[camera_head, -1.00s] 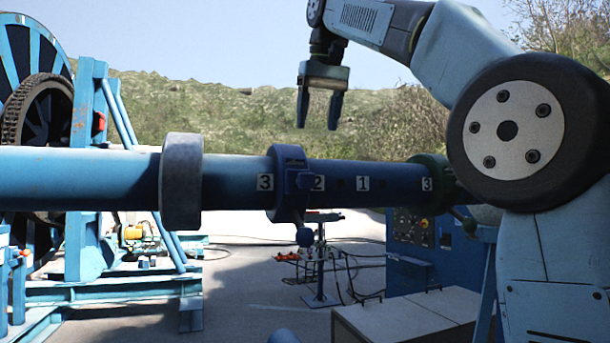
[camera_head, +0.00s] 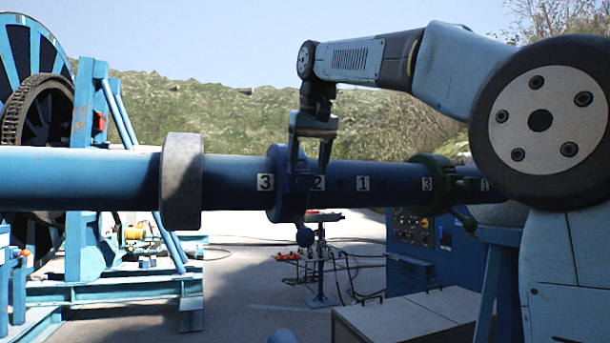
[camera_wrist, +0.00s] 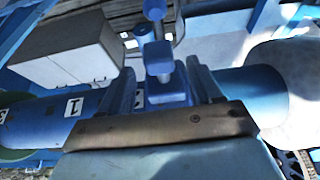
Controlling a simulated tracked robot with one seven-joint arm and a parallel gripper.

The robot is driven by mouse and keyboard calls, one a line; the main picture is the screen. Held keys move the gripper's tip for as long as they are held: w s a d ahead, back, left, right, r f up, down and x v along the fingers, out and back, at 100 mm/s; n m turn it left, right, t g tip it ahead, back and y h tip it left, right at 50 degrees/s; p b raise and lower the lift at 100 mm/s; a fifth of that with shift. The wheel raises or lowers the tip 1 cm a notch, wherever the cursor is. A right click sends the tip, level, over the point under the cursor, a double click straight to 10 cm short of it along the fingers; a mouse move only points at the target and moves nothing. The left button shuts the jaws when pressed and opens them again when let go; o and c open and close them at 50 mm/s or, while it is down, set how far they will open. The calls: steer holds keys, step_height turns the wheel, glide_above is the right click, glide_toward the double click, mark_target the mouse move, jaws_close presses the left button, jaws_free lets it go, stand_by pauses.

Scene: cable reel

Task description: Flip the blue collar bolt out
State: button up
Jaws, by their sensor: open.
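The blue collar (camera_head: 286,205) sits around the blue pipe between the numbers 3 and 2. Its blue bolt (camera_head: 304,236) shows as a rounded knob hanging below the collar. In the wrist view the blue bolt block (camera_wrist: 159,58) of the collar stands between my fingers. My gripper (camera_head: 310,165) points down with its fingers open, over the front of the pipe at the blue collar. In the wrist view my gripper (camera_wrist: 163,70) has one finger on each side of the block, with nothing clamped. Whether a finger touches the collar, I cannot tell.
A grey ring (camera_head: 181,180) is on the pipe to the left. A green collar (camera_head: 432,185) with a handle is on the pipe to the right. A large blue reel (camera_head: 35,100) stands at the far left. A pale cabinet (camera_head: 410,315) is below right.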

mark_target(306, 174)
steer(key=shift+x, duration=1.5)
steer(key=shift+c, duration=0.4)
jaws_close()
